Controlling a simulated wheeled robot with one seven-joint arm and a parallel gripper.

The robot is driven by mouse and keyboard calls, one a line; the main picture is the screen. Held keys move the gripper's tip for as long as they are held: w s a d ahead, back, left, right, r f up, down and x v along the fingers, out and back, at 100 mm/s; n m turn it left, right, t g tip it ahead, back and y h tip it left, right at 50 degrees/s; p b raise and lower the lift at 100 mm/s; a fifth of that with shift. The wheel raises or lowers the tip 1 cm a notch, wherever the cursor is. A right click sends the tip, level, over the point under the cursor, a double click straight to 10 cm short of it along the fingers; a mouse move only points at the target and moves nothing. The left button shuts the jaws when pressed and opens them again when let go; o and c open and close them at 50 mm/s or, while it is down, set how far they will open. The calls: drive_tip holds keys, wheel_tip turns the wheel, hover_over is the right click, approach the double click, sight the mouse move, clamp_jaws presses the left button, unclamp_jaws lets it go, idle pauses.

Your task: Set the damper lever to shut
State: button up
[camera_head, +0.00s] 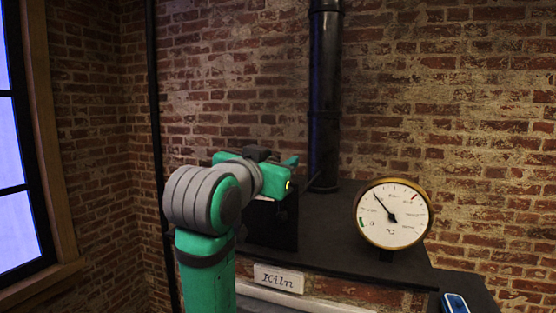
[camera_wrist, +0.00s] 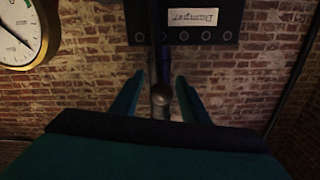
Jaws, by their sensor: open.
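The damper lever (camera_wrist: 156,45) shows in the wrist view as a dark rod with a round knob (camera_wrist: 161,94) at its end. My gripper (camera_wrist: 162,92) is open, with one teal finger on either side of the knob; I cannot tell whether either touches it. Behind the rod is a dark plate (camera_wrist: 257,20) with a white label reading "Damper", upside down in this view, and a row of round marks. In the head view my gripper (camera_head: 291,163) is beside the black stovepipe (camera_head: 324,95), and my arm hides most of the lever there.
A round brass dial gauge (camera_head: 393,213) stands on the dark kiln top (camera_head: 345,245), right of my arm. A white sign (camera_head: 279,278) is on the front edge. A blue device (camera_head: 455,303) lies at the lower right. Brick walls stand behind, with a window at left.

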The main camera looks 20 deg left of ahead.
drive_tip(key=shift+w, duration=0.5)
drive_tip(key=shift+w+a, duration=0.1)
